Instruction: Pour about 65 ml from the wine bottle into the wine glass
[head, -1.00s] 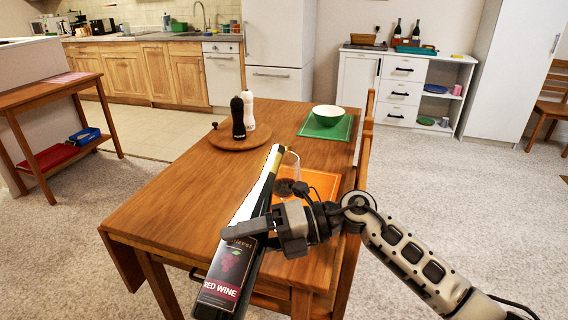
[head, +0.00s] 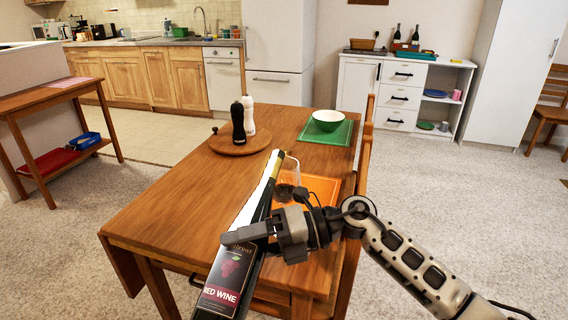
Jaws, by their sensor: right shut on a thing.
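The wine bottle (head: 232,270), with a dark "RED WINE" label, is tilted, its base low toward me and its neck pointing away and up to the right. My right gripper (head: 245,233) is shut around the bottle's body. The wine glass (head: 291,168) stands on the table just right of the bottle's neck, with something dark inside its lower part. My gripper and the bottle hide part of the glass. I cannot tell whether the bottle's mouth touches the glass. My left gripper is not in view.
An orange mat (head: 316,190) lies near the glass. A green mat (head: 340,132) with a pale bowl (head: 328,120) is farther back. A round wooden board (head: 228,147) holds a black mill (head: 238,122) and a white mill (head: 249,112). The table's left part (head: 165,205) is clear.

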